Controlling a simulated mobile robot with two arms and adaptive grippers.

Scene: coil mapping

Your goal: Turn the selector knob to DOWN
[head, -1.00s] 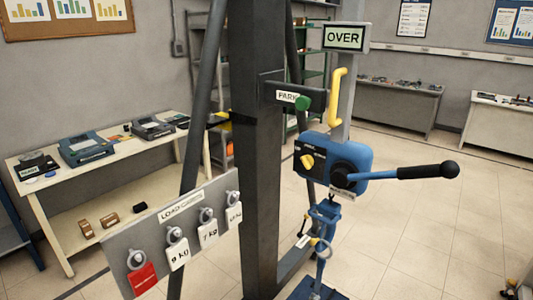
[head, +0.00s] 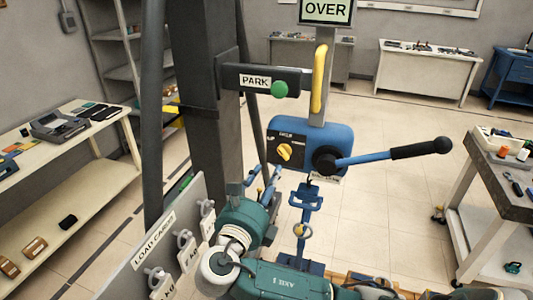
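The selector knob (head: 285,152) is yellow and sits on a black plate on the left of the blue hoist box (head: 331,142). "UP" can be read at the plate's left; the lettering at its right is too small to read, and I cannot tell the knob's exact setting. My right gripper (head: 266,176), with blue fingers on a green wrist, is below and left of the knob, apart from it. Its fingers look spread, with nothing between them. My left gripper is not in view.
A blue lever with a black grip (head: 421,149) sticks out right from the box. A yellow handle (head: 319,78) and the PARK bar with a green knob (head: 280,89) are above. A load card board (head: 150,240) stands at lower left, beside a dark column (head: 212,130).

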